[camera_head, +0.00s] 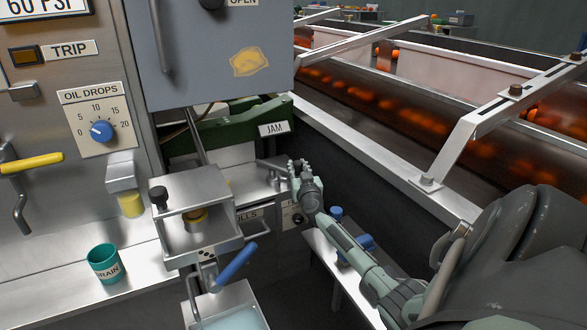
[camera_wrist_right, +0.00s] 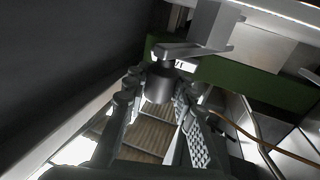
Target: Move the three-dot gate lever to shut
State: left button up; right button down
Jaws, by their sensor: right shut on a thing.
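A lever with a blue handle (camera_head: 236,263) slants up to the right below the front of a metal box. A small dark dot plate (camera_head: 206,254) is on that box beside it; the dots look like three. My right gripper (camera_head: 303,175) is away from the blue handle, up and to the right, near the JAM sign (camera_head: 274,128). In the wrist view my right gripper (camera_wrist_right: 155,95) is shut on a dark cylindrical knob (camera_wrist_right: 160,84) below a grey metal arm (camera_wrist_right: 195,48). No dots show on that arm. My left gripper is out of view.
The metal box (camera_head: 203,215) has a black knob (camera_head: 158,196) at its left. A teal cup (camera_head: 106,263) stands on the ledge at left. A tray (camera_head: 228,308) lies below the blue handle.

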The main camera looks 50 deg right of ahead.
jog(key=c, duration=1.2)
grip_release()
jog(key=shift+r, duration=1.15)
notch_tip(320, 180, up, 2)
jog(key=shift+d+r, duration=0.1)
jog(key=shift+d, duration=0.05)
jog(key=shift+r, duration=2.75)
